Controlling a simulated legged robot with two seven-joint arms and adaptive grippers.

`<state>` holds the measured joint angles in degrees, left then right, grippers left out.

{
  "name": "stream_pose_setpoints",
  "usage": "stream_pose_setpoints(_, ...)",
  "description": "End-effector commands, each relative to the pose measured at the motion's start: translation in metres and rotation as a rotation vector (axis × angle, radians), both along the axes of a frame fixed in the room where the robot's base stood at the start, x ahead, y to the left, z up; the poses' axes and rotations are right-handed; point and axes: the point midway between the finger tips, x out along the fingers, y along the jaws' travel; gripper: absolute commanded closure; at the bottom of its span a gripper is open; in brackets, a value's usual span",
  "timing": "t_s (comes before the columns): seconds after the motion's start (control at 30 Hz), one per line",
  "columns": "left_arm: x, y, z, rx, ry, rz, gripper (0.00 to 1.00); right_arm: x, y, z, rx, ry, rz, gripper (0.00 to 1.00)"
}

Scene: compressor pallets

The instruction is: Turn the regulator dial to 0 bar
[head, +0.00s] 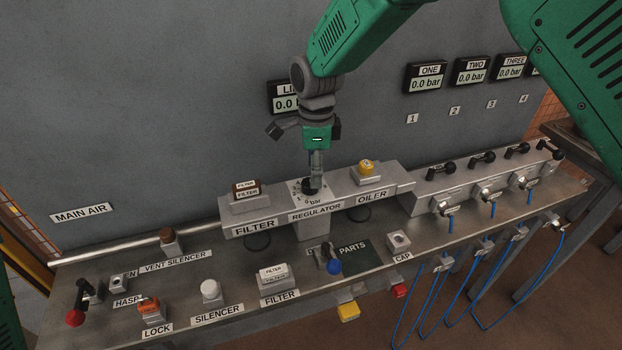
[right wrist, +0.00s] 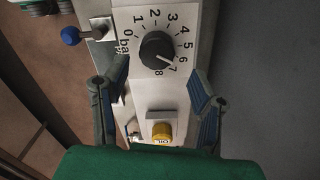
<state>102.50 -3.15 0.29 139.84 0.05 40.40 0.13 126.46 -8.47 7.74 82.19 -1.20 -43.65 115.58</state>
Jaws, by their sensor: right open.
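The regulator dial is a black round knob (head: 310,187) on the grey regulator block, between the filter and oiler blocks. My right gripper (head: 316,168) hangs just above the knob in the head view. In the right wrist view my right gripper (right wrist: 160,78) is open, its fingers apart on either side below the knob, with nothing held. My left gripper is not in view.
The oiler's yellow cap (head: 366,167) stands right of the dial, and the filter cap (head: 245,188) stands left. A blue-knobbed lever (head: 334,267) sits in front. Wall gauges (head: 427,77) read 0.0 bar; the line gauge (head: 283,97) is partly hidden by my arm.

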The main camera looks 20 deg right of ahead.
Motion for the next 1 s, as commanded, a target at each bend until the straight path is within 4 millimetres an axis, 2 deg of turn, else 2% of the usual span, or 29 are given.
stream_pose_setpoints(0.2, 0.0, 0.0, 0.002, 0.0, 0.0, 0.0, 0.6, -0.001, 0.01, -0.025, -0.008, -0.001, 0.003, 0.48)
stream_pose_setpoints(0.37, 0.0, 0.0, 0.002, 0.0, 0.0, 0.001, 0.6, 0.0, 0.013, -0.03, -0.012, -0.002, 0.005, 0.48)
stream_pose_setpoints(0.57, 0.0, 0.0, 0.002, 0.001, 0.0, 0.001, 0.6, 0.0, 0.007, -0.031, -0.006, -0.003, 0.003, 0.48)
stream_pose_setpoints(0.6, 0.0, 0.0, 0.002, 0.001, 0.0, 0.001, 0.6, 0.0, 0.005, -0.032, -0.004, -0.003, 0.002, 0.51)
stream_pose_setpoints(0.73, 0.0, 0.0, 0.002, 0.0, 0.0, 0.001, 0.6, 0.0, 0.001, -0.032, 0.0, -0.002, 0.002, 0.97)
stream_pose_setpoints(1.0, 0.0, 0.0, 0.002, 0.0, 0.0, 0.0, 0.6, 0.0, 0.001, -0.032, -0.009, -0.001, 0.001, 0.97)
